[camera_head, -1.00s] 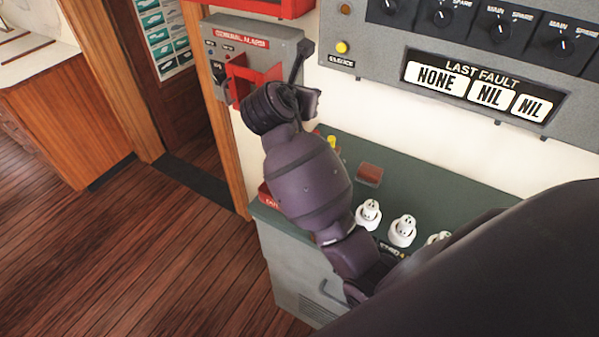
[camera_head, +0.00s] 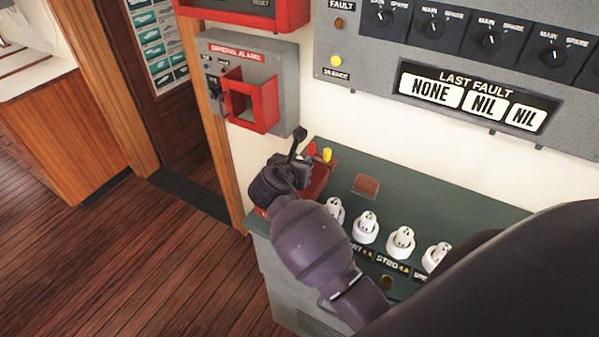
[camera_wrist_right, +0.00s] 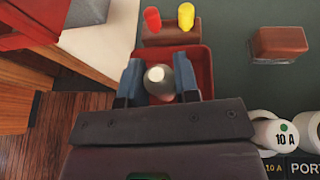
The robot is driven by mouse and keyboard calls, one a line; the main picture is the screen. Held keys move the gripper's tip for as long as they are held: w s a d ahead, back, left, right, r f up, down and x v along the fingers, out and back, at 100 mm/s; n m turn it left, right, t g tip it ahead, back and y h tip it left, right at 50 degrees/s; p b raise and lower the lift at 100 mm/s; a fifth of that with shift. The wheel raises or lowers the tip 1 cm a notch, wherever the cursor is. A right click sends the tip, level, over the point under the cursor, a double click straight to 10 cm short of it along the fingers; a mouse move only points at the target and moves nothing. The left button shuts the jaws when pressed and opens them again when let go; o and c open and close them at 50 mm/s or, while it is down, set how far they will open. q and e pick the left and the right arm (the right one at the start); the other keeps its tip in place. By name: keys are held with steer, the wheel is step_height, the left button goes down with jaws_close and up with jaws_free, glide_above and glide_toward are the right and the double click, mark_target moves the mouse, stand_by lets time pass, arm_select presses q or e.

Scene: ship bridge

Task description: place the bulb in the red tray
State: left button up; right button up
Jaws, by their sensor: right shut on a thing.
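The bulb (camera_wrist_right: 160,85) is pale and rounded, and in the right wrist view it sits between the two blue-grey fingers of my right gripper (camera_wrist_right: 159,80). The red tray (camera_wrist_right: 206,62) lies behind and below the bulb in that view; I cannot tell whether the bulb touches its floor. In the head view the red tray (camera_head: 321,180) shows at the left end of the green console top, partly covered by my right gripper (camera_head: 296,158). The bulb is hidden in the head view. My left gripper is not in view.
A red peg (camera_wrist_right: 152,19) and a yellow peg (camera_wrist_right: 186,16) stand at the tray's back edge. White fuse holders (camera_head: 366,226) line the green console (camera_head: 430,205). A brown block (camera_head: 367,185) lies behind them. The red-framed alarm box (camera_head: 250,100) is on the wall above.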

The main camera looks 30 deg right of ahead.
step_height(320, 180, down, 3)
steer(key=shift+f, duration=0.2)
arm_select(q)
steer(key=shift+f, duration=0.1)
arm_select(e)
steer(key=shift+f, duration=0.15)
steer(key=o, duration=0.9)
steer(key=shift+s+a+r, duration=0.15)
steer(key=shift+r, duration=0.15)
steer(key=p+v, duration=0.1)
steer(key=v, duration=0.9)
steer(key=shift+f, duration=0.1)
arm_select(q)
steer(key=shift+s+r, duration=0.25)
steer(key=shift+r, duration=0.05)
arm_select(e)
steer(key=shift+v, duration=0.85)
